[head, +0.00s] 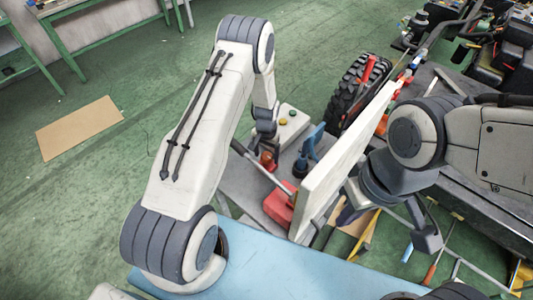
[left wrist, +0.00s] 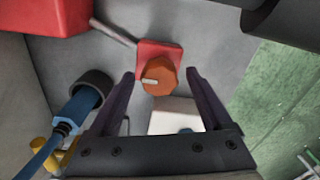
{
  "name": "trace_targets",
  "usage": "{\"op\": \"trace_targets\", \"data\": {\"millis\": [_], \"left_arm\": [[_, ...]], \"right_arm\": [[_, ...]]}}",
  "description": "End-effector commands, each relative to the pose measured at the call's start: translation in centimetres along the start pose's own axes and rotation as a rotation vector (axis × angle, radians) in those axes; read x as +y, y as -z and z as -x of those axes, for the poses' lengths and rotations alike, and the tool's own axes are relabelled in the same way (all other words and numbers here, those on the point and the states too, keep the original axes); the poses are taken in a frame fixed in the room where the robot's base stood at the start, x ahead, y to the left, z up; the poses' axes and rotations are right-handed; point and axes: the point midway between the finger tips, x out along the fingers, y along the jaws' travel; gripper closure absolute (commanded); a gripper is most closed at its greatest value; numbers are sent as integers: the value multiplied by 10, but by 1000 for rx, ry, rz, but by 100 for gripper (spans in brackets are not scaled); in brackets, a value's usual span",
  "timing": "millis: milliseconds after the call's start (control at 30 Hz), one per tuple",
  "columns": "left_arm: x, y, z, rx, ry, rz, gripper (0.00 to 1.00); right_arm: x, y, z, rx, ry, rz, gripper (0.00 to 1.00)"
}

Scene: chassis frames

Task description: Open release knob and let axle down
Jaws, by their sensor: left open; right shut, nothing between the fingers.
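The release knob, orange with a pale pointer mark, sits on a red square base in the left wrist view (left wrist: 157,80). In the head view the knob (head: 267,161) is partly hidden below my left gripper (head: 265,143). My left gripper is open, its two fingers on either side of the knob in the left wrist view (left wrist: 160,76); I cannot tell whether they touch it. A grey rod (left wrist: 114,32) runs from the knob base towards a red block (left wrist: 45,15). My right gripper (head: 348,212) is shut and empty, right of an upright pale panel (head: 342,150). I cannot clearly pick out the axle.
A white button box (head: 291,124) stands just behind the knob. A blue-handled part (head: 310,148) is beside it, near the panel. A black tyre (head: 345,100) is behind. Tools and a yellow part (head: 366,234) lie right of the panel.

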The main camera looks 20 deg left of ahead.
Motion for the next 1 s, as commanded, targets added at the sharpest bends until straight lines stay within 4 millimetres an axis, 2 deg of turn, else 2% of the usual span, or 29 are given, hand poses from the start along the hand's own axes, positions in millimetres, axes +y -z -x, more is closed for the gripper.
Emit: {"op": "trace_targets", "data": {"millis": [100,133,267,300,333,667,1000], "left_arm": [[0,0,0,0,0,-1,17],[1,0,0,0,0,-1,25],[1,0,0,0,0,-1,74],[1,0,0,0,0,-1,90],[1,0,0,0,0,-1,100],[1,1,0,1,0,41,100],[1,1,-2,1,0,270,100]], "right_arm": [[0,0,0,0,0,0,100],[0,0,0,0,0,0,100],[0,0,0,0,0,0,100],[0,0,0,0,0,0,100],[0,0,0,0,0,0,100],[0,0,-5,0,0,-1,100],[2,-1,-25,0,0,-4,100]]}}
